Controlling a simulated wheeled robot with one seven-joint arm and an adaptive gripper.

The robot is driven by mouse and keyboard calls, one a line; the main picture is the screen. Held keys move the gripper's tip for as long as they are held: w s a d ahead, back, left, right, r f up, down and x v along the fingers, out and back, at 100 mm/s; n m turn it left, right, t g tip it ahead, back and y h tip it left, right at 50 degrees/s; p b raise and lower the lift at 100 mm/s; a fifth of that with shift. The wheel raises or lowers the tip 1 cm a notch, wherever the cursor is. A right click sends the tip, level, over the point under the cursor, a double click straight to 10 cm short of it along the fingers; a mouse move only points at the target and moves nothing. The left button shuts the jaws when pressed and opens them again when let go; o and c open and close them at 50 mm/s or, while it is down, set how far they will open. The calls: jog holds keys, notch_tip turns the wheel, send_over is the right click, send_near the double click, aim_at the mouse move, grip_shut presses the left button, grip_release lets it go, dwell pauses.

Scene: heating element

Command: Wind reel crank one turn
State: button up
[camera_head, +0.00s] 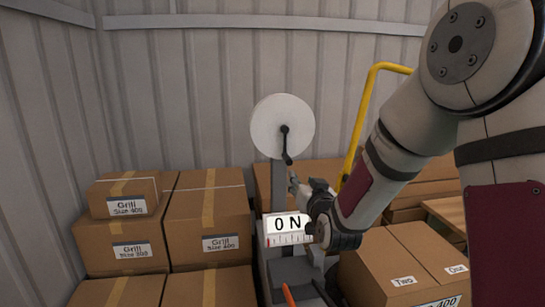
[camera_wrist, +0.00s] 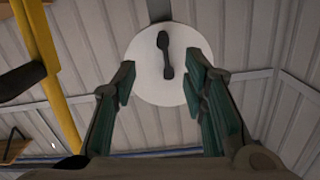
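The reel (camera_head: 268,122) is a white disc on a grey upright stand. Its dark crank (camera_head: 287,146) runs from the disc's centre downward, with the handle end low. In the wrist view the reel (camera_wrist: 148,82) lies ahead, and the crank (camera_wrist: 165,55) shows against it between the finger directions. My gripper (camera_wrist: 162,85) has its two green-padded fingers spread apart, with nothing between them. In the head view my gripper (camera_head: 296,186) is below the reel and slightly right of the crank, apart from it.
Stacked cardboard boxes (camera_head: 208,215) stand at the left, and more boxes (camera_head: 415,260) at the lower right. An "ON" sign with a scale (camera_head: 288,226) is below the reel. A yellow rail (camera_head: 362,120) rises at the right. Corrugated metal wall (camera_head: 200,90) is behind.

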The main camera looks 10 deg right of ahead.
aim_at(290, 163)
jog(key=shift+t, duration=0.4)
jog(key=w, duration=1.4)
jog(key=shift+w+a+p, duration=0.25)
jog(key=shift+w+p, duration=0.05)
jog(key=shift+w, duration=0.1)
grip_shut()
